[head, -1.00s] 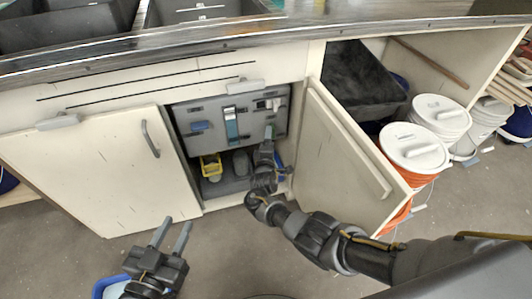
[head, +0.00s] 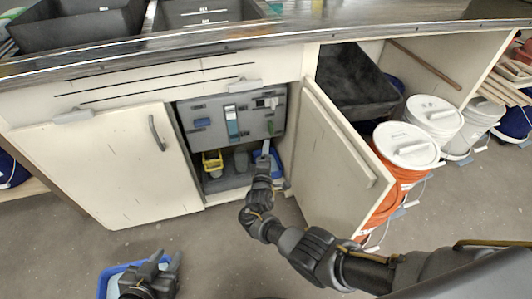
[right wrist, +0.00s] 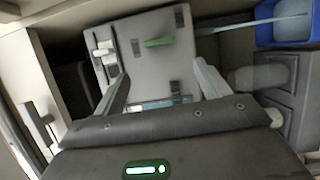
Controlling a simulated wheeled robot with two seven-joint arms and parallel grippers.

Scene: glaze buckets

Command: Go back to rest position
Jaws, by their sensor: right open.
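My right arm reaches into the open cupboard under the counter. My right gripper (head: 266,147) is in front of the grey panel (head: 215,128), and in the right wrist view its two fingers (right wrist: 162,88) stand apart with nothing between them. That view also shows a green piece (right wrist: 160,42) and a white piece on the panel. My left gripper (head: 167,259) is low at the bottom left, fingers apart and seemingly empty, in front of a blue tub (head: 103,283) on the floor.
A yellow container (head: 212,159) and a blue bin (head: 278,160) are inside the cupboard. Its open right door (head: 335,170) stands beside my right arm. White-lidded buckets (head: 407,146) stand at right. Dark sinks (head: 75,25) are in the counter.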

